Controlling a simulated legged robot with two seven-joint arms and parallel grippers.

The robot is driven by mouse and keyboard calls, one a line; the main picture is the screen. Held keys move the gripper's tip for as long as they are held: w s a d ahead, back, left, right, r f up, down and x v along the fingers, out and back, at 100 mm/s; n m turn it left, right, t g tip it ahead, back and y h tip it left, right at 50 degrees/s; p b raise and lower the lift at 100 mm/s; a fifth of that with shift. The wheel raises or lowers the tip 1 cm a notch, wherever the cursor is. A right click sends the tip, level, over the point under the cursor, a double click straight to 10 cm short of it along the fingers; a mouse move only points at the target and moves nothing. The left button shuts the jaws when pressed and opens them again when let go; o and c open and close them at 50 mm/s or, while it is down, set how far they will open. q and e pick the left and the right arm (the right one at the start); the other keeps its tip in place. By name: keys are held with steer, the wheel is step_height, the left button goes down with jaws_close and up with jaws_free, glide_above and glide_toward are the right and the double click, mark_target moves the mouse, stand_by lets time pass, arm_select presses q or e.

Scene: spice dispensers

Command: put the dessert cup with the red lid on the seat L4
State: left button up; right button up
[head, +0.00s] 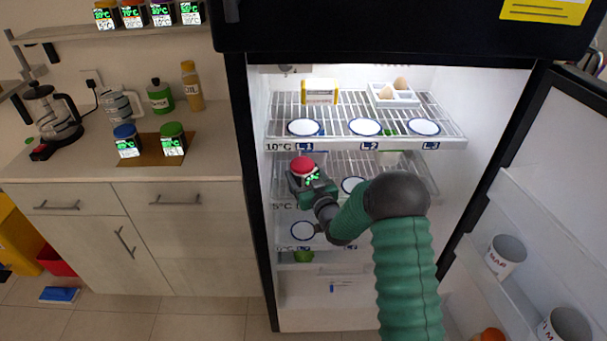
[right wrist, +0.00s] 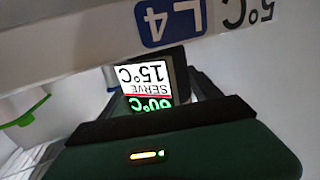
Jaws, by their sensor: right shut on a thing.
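The dessert cup with the red lid (head: 303,166) is at the left of the fridge's middle shelf, in the head view. My right gripper (head: 309,184) is shut on this cup. In the right wrist view the cup's label panel (right wrist: 146,82) shows upside down between the fingers, with SERVE 15°C on it. The blue L4 tag (right wrist: 170,20) is on the shelf edge close by, beside a 5°C mark. The seat L4 is hidden behind the gripper and cup. I cannot tell whether the cup touches the shelf. My left gripper is not in view.
White round seats L1 (head: 304,127), L2 (head: 365,127) and L3 (head: 424,127) sit empty on the shelf above. Another seat (head: 353,185) is right of the cup. The blue-lidded cup (head: 126,141) and green-lidded cup (head: 173,139) stand on the counter. The fridge door (head: 520,190) is open.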

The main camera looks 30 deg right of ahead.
steer(key=shift+d+f, duration=0.3)
steer(key=o, duration=1.9)
steer(key=shift+a, duration=0.1)
steer(key=shift+a+r, duration=0.1)
steer(key=s+a, duration=0.1)
steer(key=s, duration=0.4)
steer(key=s+a, duration=0.1)
steer(key=s, duration=0.5)
steer(key=s+a, duration=0.1)
steer(key=s, duration=0.4)
steer(key=shift+s+a+r+p, duration=0.15)
steer(key=shift+s+r+p, duration=0.05)
steer(key=shift+s+p, duration=0.1)
